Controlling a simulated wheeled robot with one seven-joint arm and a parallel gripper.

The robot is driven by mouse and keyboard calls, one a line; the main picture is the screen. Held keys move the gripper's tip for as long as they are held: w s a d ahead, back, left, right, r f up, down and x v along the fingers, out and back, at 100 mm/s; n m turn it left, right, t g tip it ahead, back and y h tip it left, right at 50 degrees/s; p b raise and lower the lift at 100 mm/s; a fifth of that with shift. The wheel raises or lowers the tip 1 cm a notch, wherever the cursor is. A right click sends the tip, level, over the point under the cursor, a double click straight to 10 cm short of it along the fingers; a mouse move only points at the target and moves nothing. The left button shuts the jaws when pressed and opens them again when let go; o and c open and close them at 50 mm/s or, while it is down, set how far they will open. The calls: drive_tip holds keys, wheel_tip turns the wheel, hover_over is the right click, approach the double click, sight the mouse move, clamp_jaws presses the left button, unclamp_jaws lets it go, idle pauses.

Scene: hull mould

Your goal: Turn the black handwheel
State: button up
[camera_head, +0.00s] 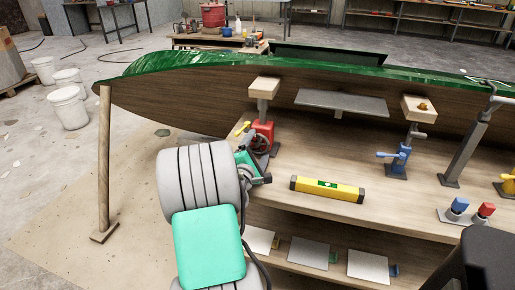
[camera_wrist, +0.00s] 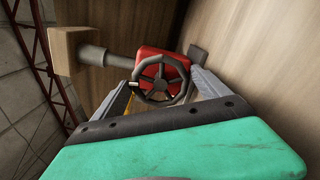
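The black handwheel (camera_wrist: 160,83) is a spoked dark ring on the front of a red jack body (camera_wrist: 158,62). In the head view the handwheel (camera_head: 260,144) shows just beyond my gripper (camera_head: 258,165), on the red jack (camera_head: 265,129) at the left end of the bench. In the wrist view my gripper (camera_wrist: 164,85) is open, with one finger on each side of the handwheel. The left finger partly covers a yellow part. I cannot tell whether either finger touches the rim.
A wooden block (camera_head: 264,87) tops the red jack under the green hull (camera_head: 200,61). A yellow level (camera_head: 327,189) lies on the bench to the right, with a blue jack (camera_head: 398,160) farther right. A wooden post (camera_head: 104,160) stands at the left.

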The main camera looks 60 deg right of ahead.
drive_tip(key=shift+o, duration=0.4)
drive_tip(key=shift+a+f, duration=0.1)
drive_tip(key=shift+a, duration=0.35)
drive_tip(key=a, duration=0.2)
drive_tip(key=a+b, duration=0.1)
drive_tip(key=a, duration=0.1)
drive_tip(key=s+a+b, duration=0.1)
drive_tip(key=a, duration=0.2)
drive_tip(key=shift+s, duration=0.1)
drive_tip(key=shift+d, duration=0.1)
